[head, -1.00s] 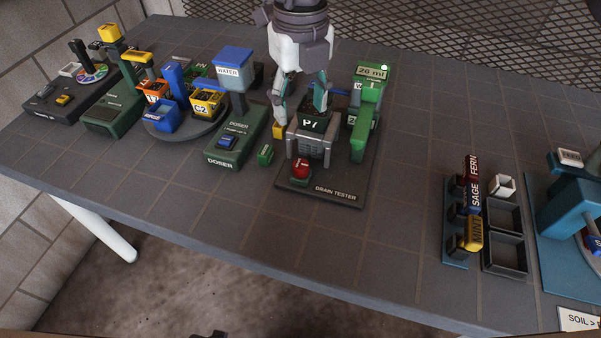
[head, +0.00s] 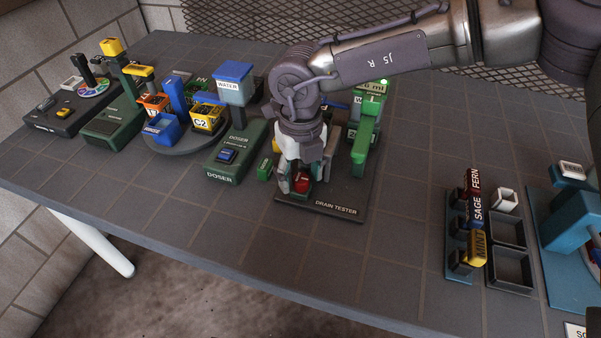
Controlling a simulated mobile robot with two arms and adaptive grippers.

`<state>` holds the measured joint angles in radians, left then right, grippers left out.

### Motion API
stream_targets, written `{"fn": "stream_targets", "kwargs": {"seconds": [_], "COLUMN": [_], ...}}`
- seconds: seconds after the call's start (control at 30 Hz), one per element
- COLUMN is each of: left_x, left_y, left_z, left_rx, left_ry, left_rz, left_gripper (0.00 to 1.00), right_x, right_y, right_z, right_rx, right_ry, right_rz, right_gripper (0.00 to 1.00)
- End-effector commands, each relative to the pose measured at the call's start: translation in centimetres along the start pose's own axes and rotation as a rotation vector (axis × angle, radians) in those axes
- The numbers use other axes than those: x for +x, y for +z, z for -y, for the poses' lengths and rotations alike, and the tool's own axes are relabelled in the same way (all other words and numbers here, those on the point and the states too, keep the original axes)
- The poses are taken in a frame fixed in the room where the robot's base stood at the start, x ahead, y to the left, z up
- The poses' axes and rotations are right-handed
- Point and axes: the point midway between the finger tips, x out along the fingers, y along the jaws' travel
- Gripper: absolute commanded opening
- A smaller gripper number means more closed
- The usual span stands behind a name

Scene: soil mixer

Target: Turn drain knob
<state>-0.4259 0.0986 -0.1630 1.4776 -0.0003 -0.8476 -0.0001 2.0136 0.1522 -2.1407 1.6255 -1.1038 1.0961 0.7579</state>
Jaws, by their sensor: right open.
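The drain tester (head: 338,209) stands mid-table on a dark base plate with its name on the front. Its red knob (head: 302,181) sits at the base's front left. My right gripper (head: 297,183) points down at the knob from above, its fingers open around or just beside it; whether they touch it I cannot tell. My right wrist hides most of the tester's grey stand and the pot in it. The green column (head: 366,135) with a ml display stands at the tester's right rear. My left gripper does not show.
A green doser (head: 232,160) with a water hopper stands left of the tester, with a small green block (head: 265,169) between. Further left is a round carousel (head: 187,143) of coloured bins. A rack (head: 465,235) of labelled items and trays stands right. Tabletop between is clear.

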Motion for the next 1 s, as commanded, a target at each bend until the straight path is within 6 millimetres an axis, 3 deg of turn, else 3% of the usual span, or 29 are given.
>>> {"fn": "stream_targets", "kwargs": {"seconds": [0.2, 0.57, 0.9, 1.0], "left_x": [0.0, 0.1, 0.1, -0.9], "left_y": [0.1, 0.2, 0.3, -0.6], "left_z": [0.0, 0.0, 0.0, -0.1], "left_rx": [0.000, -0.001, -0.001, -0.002], "left_ry": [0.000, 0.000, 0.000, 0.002], "left_rz": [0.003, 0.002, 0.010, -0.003], "left_gripper": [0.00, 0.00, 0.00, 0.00], "right_x": [0.0, 0.0, 0.1, 0.2], "right_y": [0.0, 0.0, 0.0, 0.0], "right_z": [0.0, 0.0, 0.0, 0.0], "right_rx": [0.000, 0.000, -0.049, -0.100], "right_ry": [0.000, -0.001, -0.001, -0.001], "right_rz": [-0.001, -0.001, -0.002, -0.001], "right_gripper": [0.58, 0.00, 0.00, 0.00]}}
